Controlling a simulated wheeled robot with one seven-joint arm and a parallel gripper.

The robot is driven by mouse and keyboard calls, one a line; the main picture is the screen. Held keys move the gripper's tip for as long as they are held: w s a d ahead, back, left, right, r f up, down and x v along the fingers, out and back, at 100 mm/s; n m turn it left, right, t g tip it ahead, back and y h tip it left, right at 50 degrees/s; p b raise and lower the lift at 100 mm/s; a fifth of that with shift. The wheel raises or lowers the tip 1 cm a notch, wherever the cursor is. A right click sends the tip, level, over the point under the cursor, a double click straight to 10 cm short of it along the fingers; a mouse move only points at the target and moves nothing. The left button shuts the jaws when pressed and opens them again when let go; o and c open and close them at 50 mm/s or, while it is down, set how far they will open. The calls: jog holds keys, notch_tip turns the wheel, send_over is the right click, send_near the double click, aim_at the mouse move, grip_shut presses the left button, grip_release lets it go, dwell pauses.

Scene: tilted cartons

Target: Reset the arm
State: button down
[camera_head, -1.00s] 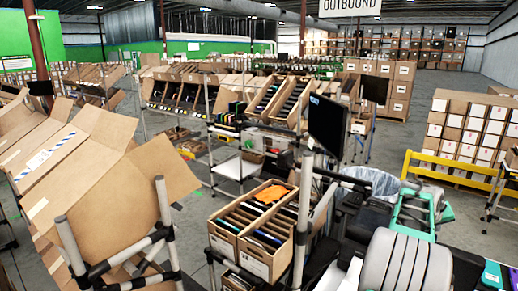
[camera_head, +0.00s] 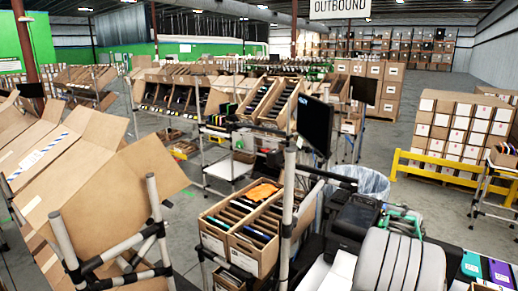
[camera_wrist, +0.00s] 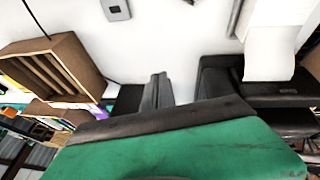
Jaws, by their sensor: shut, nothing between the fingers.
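My arm shows in the head view as a pale grey ribbed link (camera_head: 401,264) at the bottom right. A green part beyond it (camera_head: 402,221), seemingly of my arm, is partly hidden by that link. In the wrist view, my gripper (camera_wrist: 158,84) shows as two narrow grey fingers close together, with nothing between them. They stick out past a dark strip and a green surface in the foreground. The fingertips are not clear in the head view.
An open brown carton of slim items (camera_head: 246,232) stands left of a metal post (camera_head: 289,190). A black monitor (camera_head: 314,125) is close by. Large tilted cartons (camera_head: 90,195) fill the left. A yellow barrier (camera_head: 452,177) fronts stacked boxes. Open floor lies at the centre right.

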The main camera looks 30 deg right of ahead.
jog(key=s+a+f+n+y, duration=0.1)
jog(key=a+y, duration=0.1)
jog(key=a, duration=1.1)
jog(key=s+a+f+y, duration=0.1)
jog(key=a+f+y, duration=0.1)
jog(key=a, duration=1.1)
jog(key=w+a+r+n+t, duration=0.1)
jog(key=w+a+r+n, duration=0.1)
jog(key=a, duration=0.7)
jog(key=w+a+r+n+t, duration=0.1)
jog(key=a+r+n, duration=0.3)
jog(key=a, duration=0.6)
jog(key=w+a+r+n+t, duration=0.1)
jog(key=w+a+r+n, duration=0.2)
jog(key=a+r, duration=0.3)
jog(key=a+n, duration=0.1)
jog(key=a, duration=0.2)
jog(key=shift+a+t+y, duration=0.3)
jog(key=shift+a+t, duration=0.1)
